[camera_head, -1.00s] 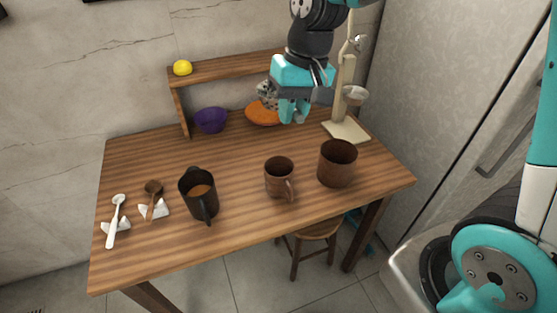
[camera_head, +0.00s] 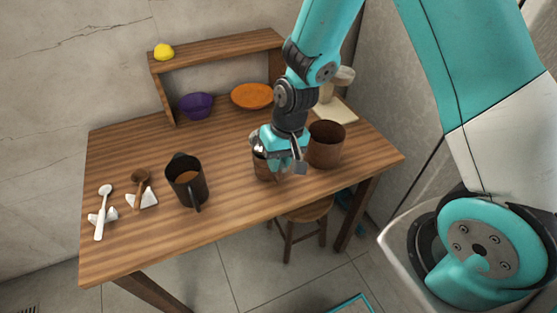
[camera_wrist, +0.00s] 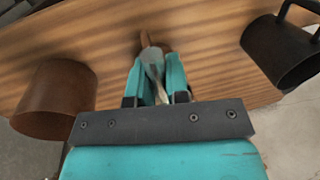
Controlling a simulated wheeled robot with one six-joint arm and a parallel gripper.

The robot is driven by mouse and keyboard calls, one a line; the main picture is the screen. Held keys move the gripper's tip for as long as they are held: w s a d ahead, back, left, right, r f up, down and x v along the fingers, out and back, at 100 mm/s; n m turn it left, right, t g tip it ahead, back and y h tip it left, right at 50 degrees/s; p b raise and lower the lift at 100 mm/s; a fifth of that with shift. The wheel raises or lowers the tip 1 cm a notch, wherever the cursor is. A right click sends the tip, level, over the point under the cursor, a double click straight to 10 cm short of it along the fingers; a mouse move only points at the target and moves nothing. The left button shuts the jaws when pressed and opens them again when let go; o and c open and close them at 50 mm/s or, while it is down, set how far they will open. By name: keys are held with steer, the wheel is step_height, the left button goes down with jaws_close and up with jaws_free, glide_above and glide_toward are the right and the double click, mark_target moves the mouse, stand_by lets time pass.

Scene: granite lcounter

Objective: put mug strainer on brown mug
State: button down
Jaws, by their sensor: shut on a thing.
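In the wrist view, my gripper (camera_wrist: 156,66) is shut on the handle of the grey metal mug strainer (camera_wrist: 152,56). The strainer's bowl lies just beyond the fingertips, and a sliver of brown shows behind it.
A dark mug (camera_head: 188,181) stands left, beyond clear table. A purple bowl (camera_head: 197,106) and orange plate (camera_head: 252,96) are behind.

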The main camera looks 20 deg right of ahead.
steer(key=shift+f, duration=0.2)
steer(key=c, duration=1.1)
jaws_free()
steer(key=shift+r, duration=0.5)
step_height(320, 180, up, 11)
steer(key=d, duration=0.2)
steer(key=s+a+r+n+y, duration=0.1)
steer(key=s+a+r+n, duration=0.2)
steer(key=s+r, duration=0.3)
steer(key=s+a+r+n+y, duration=0.1)
steer(key=s+a+r+n, duration=0.2)
steer(key=s+r, duration=0.3)
steer(key=s+n, duration=0.1)
steer(key=s, duration=0.4)
steer(key=shift+s+a, duration=0.3)
steer(key=shift+s, duration=0.05)
